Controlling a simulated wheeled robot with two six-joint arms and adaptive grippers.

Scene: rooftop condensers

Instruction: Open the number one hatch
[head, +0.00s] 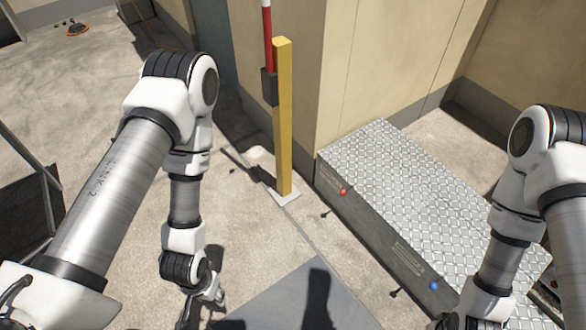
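No number is readable, so I cannot tell which part is the number one hatch. A low box with a diamond-plate metal top (410,185) runs along the wall at right. Its dark front side carries small labels, a red knob (342,191) and a blue knob (434,285), with short dark levers sticking out near them. My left gripper (203,308) hangs at the bottom, left of the box and apart from it; its fingers are unclear. My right gripper (450,322) is at the bottom edge near the blue knob, mostly cut off.
A yellow post (284,120) on a base plate stands at the box's far left corner, with a red-and-white pole (267,40) behind it. A flat grey panel (280,300) lies on the floor at the bottom. A dark frame (25,205) stands at left. Concrete floor is open beyond.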

